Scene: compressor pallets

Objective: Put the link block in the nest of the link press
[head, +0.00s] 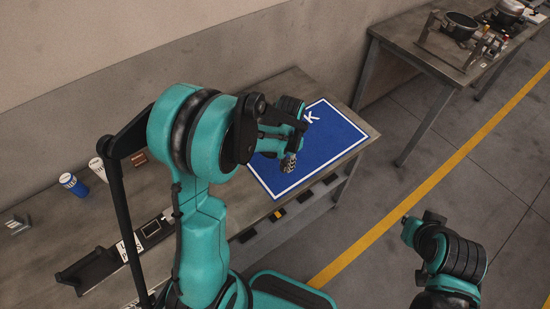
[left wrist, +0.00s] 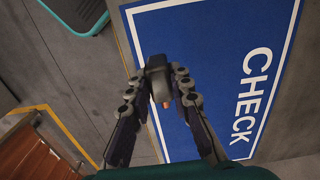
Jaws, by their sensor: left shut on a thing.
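My left gripper (left wrist: 160,82) is shut on a small dark grey block (left wrist: 157,66), which I take to be the link block; an orange-brown bit shows below it. In the head view my left gripper (head: 289,163) points down over the blue CHECK mat, and its fingers and arm hide most of the block. The link press (head: 131,246), with a white label, stands on the bench at the lower left. A dark square recess (head: 151,229) beside the label may be its nest. My left arm hides part of the press.
The blue CHECK mat (head: 338,139) lies at the bench's right end. A blue can (head: 73,184), a white can (head: 97,168) and a brown block (head: 139,158) stand at the bench's left back. A second table (head: 411,32) with pots stands at the upper right.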

